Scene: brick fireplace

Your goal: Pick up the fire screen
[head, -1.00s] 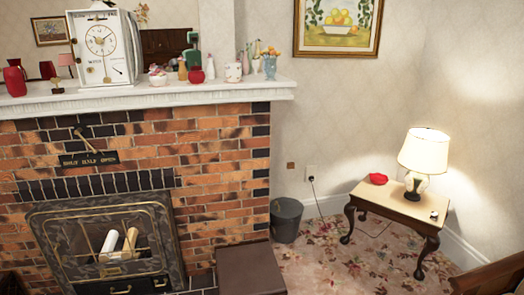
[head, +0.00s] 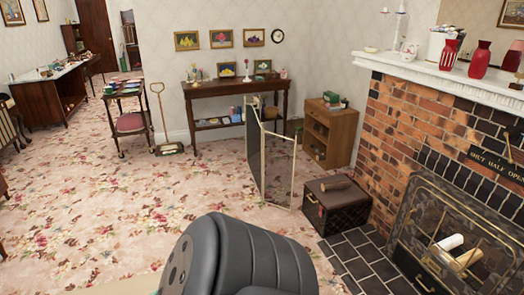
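The fire screen (head: 278,168) stands upright on the carpet near the middle of the head view. It has pale edges and dark see-through panels, and it is partly folded, with one panel set back at an angle. It stands left of the brick fireplace, just behind a dark box. A large dark grey part of my own arm fills the bottom middle of the view, in front of the screen and apart from it in the picture. Neither of my grippers shows.
The dark box (head: 338,208) with a log on top stands at the edge of the dark tiled hearth (head: 352,250). A wooden cabinet (head: 331,135) and a long side table (head: 210,91) stand behind the screen. Patterned carpet (head: 130,215) is open to the left.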

